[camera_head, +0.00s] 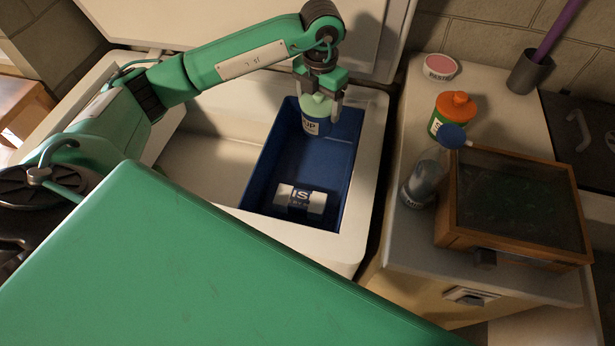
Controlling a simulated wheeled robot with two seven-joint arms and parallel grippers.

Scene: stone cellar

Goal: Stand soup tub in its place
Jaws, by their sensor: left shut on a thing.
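The tub is upright over the back part of a blue bin (262,170) inside a white open chest (205,165). I cannot tell whether the tub touches the bin floor. A white cylinder with a dark label (287,196) lies on its side near the front of the bin. My right gripper is not in view.
Right of the chest, a counter (412,115) holds an orange-capped bottle (452,112), a pink-topped tub (440,67), a grey bottle (422,182), a wooden-framed box (512,200) and a dark cup (529,73). The chest's raised lid (245,18) stands behind my left arm.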

